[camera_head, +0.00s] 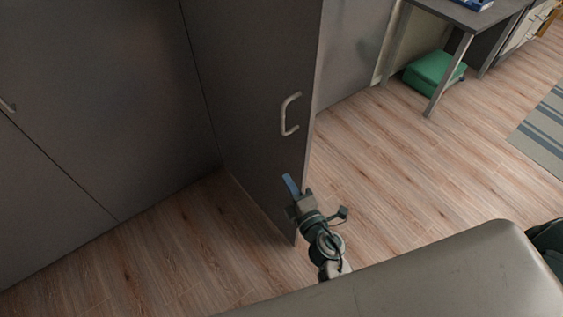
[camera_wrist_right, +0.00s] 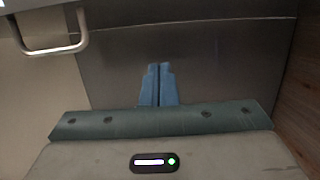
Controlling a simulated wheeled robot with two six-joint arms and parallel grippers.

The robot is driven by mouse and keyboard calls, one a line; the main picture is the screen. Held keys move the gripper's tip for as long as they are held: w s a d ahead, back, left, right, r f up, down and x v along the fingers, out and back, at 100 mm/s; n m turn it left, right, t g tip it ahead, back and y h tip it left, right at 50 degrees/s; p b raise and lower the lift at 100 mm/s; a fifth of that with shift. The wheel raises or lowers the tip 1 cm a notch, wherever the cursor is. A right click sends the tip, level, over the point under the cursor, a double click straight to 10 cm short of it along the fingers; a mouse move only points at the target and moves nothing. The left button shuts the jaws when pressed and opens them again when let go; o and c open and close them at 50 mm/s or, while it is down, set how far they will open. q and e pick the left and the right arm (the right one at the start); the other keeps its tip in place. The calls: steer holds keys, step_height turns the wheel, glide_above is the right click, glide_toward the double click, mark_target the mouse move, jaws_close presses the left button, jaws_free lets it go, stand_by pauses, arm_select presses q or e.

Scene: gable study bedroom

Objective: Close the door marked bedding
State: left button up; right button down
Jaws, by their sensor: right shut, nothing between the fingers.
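A dark grey cabinet door (camera_head: 262,110) stands open in the head view, swung out from the cabinet front. Its metal handle (camera_head: 289,114) is on the face toward me, near the free edge. No bedding marking is readable on it. My right gripper (camera_head: 291,185) is shut and empty, its blue fingers in front of the door's lower part, below the handle. In the right wrist view, the shut fingers (camera_wrist_right: 159,84) point at a grey panel, with a handle (camera_wrist_right: 52,46) at upper left. I cannot tell whether the fingertips touch the door. My left gripper is not in view.
Grey closed cabinet fronts (camera_head: 90,90) fill the left. A desk (camera_head: 466,14) with a green box (camera_head: 434,72) under it stands at upper right. A striped rug (camera_head: 542,132) lies at the right. The wood floor (camera_head: 390,165) right of the door is clear.

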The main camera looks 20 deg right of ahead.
mark_target(286, 150)
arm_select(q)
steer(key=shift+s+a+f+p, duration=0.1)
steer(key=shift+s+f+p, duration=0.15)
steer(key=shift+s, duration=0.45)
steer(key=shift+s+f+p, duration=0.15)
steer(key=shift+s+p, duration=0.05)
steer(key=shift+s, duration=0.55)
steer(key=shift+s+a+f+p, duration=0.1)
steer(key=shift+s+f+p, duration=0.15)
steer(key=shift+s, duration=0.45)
arm_select(e)
steer(key=shift+w+d+f, duration=0.1)
steer(key=shift+w+d, duration=0.3)
steer(key=shift+w, duration=1.45)
steer(key=shift+w+d+r, duration=0.1)
steer(key=shift+w+d, duration=0.3)
steer(key=shift+w, duration=1.5)
steer(key=shift+w+d+f, duration=0.1)
steer(key=shift+w+d, duration=0.3)
steer(key=shift+w, duration=1.45)
steer(key=shift+d, duration=0.1)
